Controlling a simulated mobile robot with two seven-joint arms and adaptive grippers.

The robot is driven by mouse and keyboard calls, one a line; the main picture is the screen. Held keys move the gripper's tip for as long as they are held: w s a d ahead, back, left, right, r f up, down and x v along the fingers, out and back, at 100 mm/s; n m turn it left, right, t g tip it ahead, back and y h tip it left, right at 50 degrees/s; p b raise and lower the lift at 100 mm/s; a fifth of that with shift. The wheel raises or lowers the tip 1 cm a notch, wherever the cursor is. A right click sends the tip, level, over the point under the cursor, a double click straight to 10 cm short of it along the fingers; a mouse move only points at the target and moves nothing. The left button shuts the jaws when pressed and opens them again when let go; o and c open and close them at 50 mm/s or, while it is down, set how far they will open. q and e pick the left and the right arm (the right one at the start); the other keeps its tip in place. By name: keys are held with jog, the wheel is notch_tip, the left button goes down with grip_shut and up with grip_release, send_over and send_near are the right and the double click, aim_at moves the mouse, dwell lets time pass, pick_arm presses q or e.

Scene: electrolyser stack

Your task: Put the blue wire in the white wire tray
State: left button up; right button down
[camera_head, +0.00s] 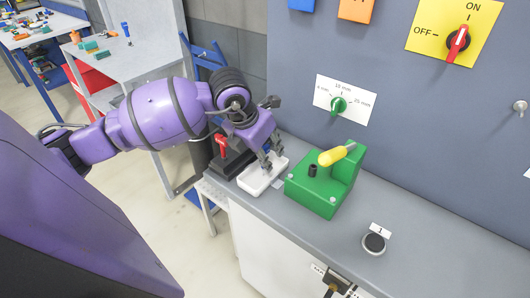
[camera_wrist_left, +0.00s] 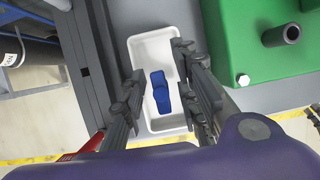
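The white wire tray (camera_head: 256,184) sits on the grey bench top, between a black block and a green block. In the left wrist view the tray (camera_wrist_left: 150,48) shows from above. The blue wire (camera_wrist_left: 160,92), a short dark-blue bundle, appears inside the tray, towards its lower half. I cannot make out the wire in the head view. My left gripper (camera_head: 273,157) is over the tray, pointing down. In the left wrist view its fingers (camera_wrist_left: 159,62) are spread on both sides of the wire, with visible gaps. My right gripper is out of view.
The green block (camera_head: 320,186) with a yellow-handled tool (camera_head: 337,155) stands close right of the tray. The black block (camera_head: 229,160) with a red handle (camera_head: 221,146) is close left. A round black button (camera_head: 374,243) is farther right. A grey panel rises behind.

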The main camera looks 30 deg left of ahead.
pick_arm(q)
jog(key=v, duration=1.2)
jog(key=shift+r+p, duration=0.2)
jog(key=shift+p, duration=0.1)
